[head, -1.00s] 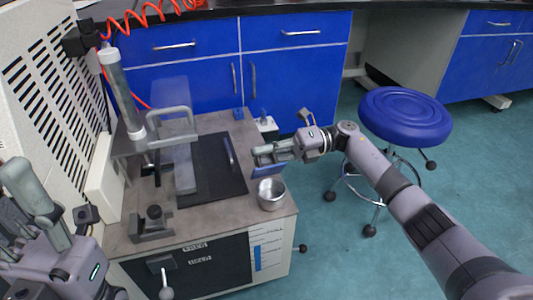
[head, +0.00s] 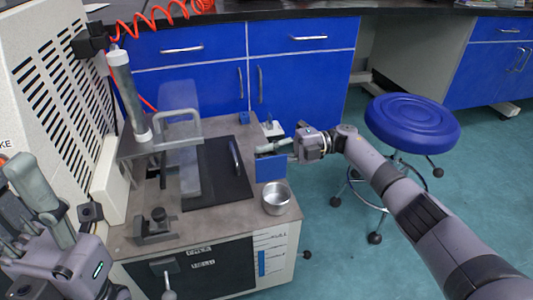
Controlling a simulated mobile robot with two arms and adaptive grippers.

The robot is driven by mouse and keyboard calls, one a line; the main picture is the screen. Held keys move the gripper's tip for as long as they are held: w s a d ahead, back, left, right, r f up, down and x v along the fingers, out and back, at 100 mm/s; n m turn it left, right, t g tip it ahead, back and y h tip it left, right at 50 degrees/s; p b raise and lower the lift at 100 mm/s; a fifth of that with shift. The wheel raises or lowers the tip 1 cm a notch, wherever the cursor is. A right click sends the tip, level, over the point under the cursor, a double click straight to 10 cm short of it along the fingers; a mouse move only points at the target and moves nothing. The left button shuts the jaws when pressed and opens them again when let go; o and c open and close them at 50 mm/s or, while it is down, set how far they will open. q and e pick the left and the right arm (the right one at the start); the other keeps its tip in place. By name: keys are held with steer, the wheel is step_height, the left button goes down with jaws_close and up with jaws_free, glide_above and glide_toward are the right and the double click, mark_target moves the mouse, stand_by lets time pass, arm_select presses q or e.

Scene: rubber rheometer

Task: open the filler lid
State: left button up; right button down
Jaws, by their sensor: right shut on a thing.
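A blue rectangular panel (head: 271,168), which looks like the filler lid, stands steeply tilted at the right edge of the machine's top. My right gripper (head: 268,148) reaches in from the right and is shut at the panel's upper edge; its fingertips partly cover that edge. The exact grip and any hinge are hidden or too small to see. My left gripper (head: 28,185) is at the lower left, far from the panel, and its jaw opening is not clear.
A metal cup (head: 276,198) stands just in front of the blue panel. A black plate with a handle (head: 219,172) lies left of it. A clear guard with a grey handle (head: 178,128) stands further left. A blue stool (head: 412,122) is on the right, beyond my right arm.

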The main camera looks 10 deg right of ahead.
steer(key=shift+r, duration=0.3)
steer(key=c, duration=1.8)
jaws_free()
steer(key=shift+d, duration=0.1)
steer(key=shift+o, duration=0.6)
steer(key=shift+f, duration=0.1)
steer(key=d, duration=0.7)
steer(key=shift+d, duration=0.2)
steer(key=shift+w, duration=0.1)
